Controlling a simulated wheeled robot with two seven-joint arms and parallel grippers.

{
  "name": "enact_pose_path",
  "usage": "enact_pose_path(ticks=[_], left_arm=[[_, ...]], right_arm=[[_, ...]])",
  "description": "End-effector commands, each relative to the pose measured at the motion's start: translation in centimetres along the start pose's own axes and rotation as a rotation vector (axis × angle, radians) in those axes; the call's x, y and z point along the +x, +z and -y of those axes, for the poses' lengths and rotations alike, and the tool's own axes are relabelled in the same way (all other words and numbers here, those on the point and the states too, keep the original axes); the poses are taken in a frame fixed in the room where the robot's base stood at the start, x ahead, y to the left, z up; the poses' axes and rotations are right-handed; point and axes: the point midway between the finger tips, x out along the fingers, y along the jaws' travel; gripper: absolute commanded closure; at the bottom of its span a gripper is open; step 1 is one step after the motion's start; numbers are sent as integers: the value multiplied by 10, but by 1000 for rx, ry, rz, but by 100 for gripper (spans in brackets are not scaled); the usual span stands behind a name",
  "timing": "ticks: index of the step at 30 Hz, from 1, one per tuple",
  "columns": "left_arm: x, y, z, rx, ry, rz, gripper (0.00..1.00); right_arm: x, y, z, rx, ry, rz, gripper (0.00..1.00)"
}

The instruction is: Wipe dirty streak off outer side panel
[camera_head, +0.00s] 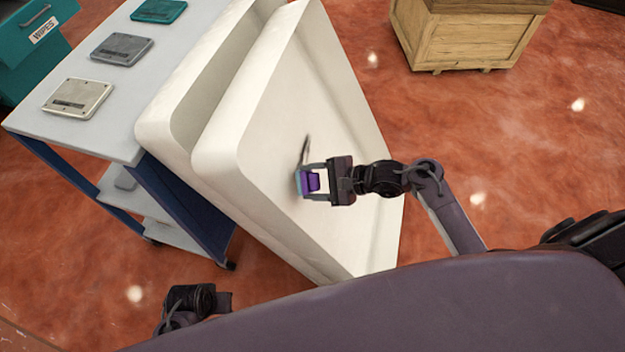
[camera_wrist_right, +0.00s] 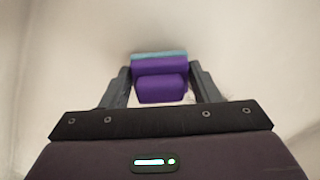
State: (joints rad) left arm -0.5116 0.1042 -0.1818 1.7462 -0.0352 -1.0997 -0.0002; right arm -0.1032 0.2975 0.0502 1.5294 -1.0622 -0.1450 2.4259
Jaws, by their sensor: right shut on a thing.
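The white dispenser's outer side panel (camera_head: 275,130) faces me, tilted in the head view. A dark streak (camera_head: 306,150) runs on it, just above my right gripper in the picture. My right gripper (camera_head: 312,182) is shut on a purple sponge (camera_wrist_right: 160,88) with a teal face, which also shows in the head view (camera_head: 310,182). The sponge's teal face points toward the panel; I cannot tell whether it touches. In the right wrist view the pale panel fills the background. My left gripper (camera_head: 222,302) shows at the bottom left of the head view, away from the panel; its jaws are unclear.
A white-topped cart (camera_head: 150,60) with blue sides stands left of the panel. It bears a cream device (camera_head: 78,97), a grey one (camera_head: 122,49) and a teal one (camera_head: 159,10). A teal wipes bin (camera_head: 30,60) is at far left. A wooden crate (camera_head: 460,40) stands at the back right.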

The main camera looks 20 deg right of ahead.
Motion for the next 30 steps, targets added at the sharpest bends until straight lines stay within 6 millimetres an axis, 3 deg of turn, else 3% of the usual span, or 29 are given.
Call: enact_pose_path(ticks=[30], left_arm=[[1, 1, 0, 0, 0, 1, 64]], right_arm=[[16, 0, 0, 1, 0, 0, 63]])
